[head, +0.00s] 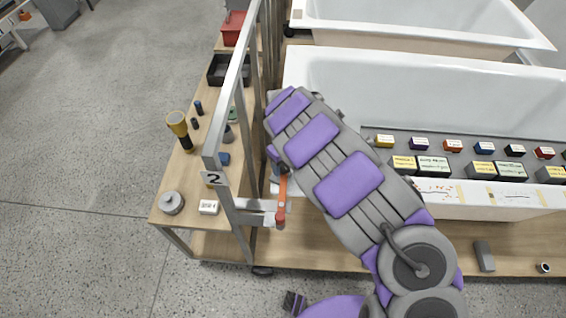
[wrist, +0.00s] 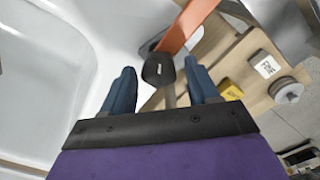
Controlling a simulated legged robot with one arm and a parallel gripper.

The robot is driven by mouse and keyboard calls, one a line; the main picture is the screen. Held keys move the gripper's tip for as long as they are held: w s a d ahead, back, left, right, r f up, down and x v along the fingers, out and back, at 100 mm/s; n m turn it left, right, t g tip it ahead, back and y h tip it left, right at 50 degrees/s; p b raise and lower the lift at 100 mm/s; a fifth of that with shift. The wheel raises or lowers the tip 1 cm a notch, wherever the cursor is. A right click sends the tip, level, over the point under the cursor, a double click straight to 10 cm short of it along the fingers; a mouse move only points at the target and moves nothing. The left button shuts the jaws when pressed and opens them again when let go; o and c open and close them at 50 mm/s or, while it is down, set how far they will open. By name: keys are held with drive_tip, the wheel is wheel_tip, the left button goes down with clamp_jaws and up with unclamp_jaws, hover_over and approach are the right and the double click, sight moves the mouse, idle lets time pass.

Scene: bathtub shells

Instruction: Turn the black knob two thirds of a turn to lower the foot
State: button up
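The black knob (wrist: 158,70) shows in the wrist view just ahead of my gripper, with a small pale mark on its face. A grey stem runs below it in the picture. My gripper (wrist: 161,67) is open, one blue finger on each side of the knob with a visible gap to each. I cannot tell how deep the knob sits between the fingertips. An orange bar (wrist: 187,27) rises behind the knob; it also shows in the head view (head: 282,195). In the head view my arm hides the knob and most of my gripper. The foot cannot be made out.
The white bathtub shell (wrist: 60,45) lies close on the left in the wrist view. A grey metal frame with a "2" label (head: 214,179) stands beside my arm. The wooden bench (head: 185,190) carries a yellow-black tool (head: 178,127) and small items.

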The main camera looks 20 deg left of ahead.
sight(284, 165)
drive_tip(key=shift+o, duration=0.3)
drive_tip(key=shift+w+r, duration=0.1)
drive_tip(key=shift+r, duration=0.4)
wheel_tip(284, 165, up, 16)
drive_tip(key=p, duration=0.3)
drive_tip(key=shift+r, duration=0.1)
drive_tip(key=s+d+r+m, duration=0.2)
drive_tip(key=d+r, duration=0.2)
drive_tip(key=d, duration=0.4)
drive_tip(key=s+d+r+m+h, duration=0.1)
drive_tip(key=s+d+r+m, duration=0.25)
drive_tip(key=d, duration=0.35)
drive_tip(key=s+d+r+m, duration=0.2)
drive_tip(key=d+r, duration=0.2)
drive_tip(key=d, duration=0.4)
drive_tip(key=s+d+m+g, duration=0.1)
drive_tip(key=s+d, duration=0.3)
drive_tip(key=s, duration=0.9)
drive_tip(key=s+d+m+y, duration=0.1)
drive_tip(key=s+d+m, duration=0.2)
drive_tip(key=s, duration=1)
drive_tip(key=shift+d+f+g, duration=0.35)
drive_tip(key=shift+d+g, duration=0.05)
drive_tip(key=shift+d, duration=0.15)
